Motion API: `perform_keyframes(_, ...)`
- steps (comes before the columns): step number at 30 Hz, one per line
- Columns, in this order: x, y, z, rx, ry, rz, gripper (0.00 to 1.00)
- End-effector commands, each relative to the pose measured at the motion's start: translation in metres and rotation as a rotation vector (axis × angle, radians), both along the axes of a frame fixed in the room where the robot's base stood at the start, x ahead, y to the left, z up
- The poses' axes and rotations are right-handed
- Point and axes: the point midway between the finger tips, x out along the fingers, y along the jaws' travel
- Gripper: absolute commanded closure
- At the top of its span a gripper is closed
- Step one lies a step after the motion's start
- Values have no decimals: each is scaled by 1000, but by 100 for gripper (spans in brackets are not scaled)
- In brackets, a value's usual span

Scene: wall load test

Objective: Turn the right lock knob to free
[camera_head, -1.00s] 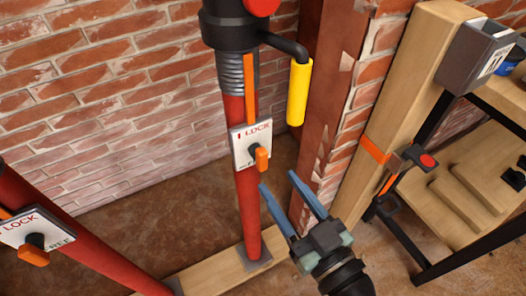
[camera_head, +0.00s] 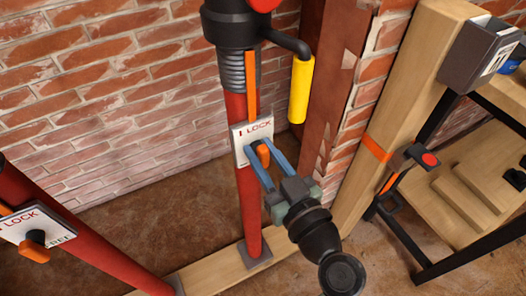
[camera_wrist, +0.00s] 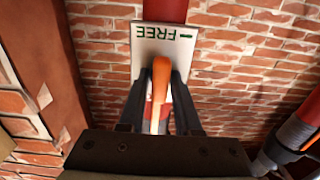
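The right lock knob (camera_head: 263,155) is an orange lever on a white plate (camera_head: 239,134) marked LOCK, fixed to the upright red prop (camera_head: 248,205). My gripper (camera_head: 258,146) is at the plate, its two blue fingers on either side of the knob. In the wrist view the orange knob (camera_wrist: 160,88) stands between the fingers, with narrow gaps, so the gripper looks open around it. The plate there (camera_wrist: 146,62) shows the word FREE upside down. The fingers and wrist hide part of the plate and knob.
A second lock knob (camera_head: 36,252) sits on a slanted red prop (camera_head: 105,252) at the left. A yellow handle (camera_head: 299,90) hangs above right of my gripper. A timber post (camera_head: 400,100) and a black-framed bench (camera_head: 440,265) stand at the right; brick wall (camera_head: 100,100) lies behind.

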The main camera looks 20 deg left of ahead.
Motion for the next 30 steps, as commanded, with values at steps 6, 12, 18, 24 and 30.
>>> perform_keyframes(6,0,0,0,-1,1,0,100)
perform_keyframes(12,0,0,0,5,8,0,100)
perform_keyframes(18,0,-1,0,41,54,-1,100)
perform_keyframes(24,1,-2,0,123,160,0,100)
perform_keyframes(30,1,-2,0,235,306,-1,100)
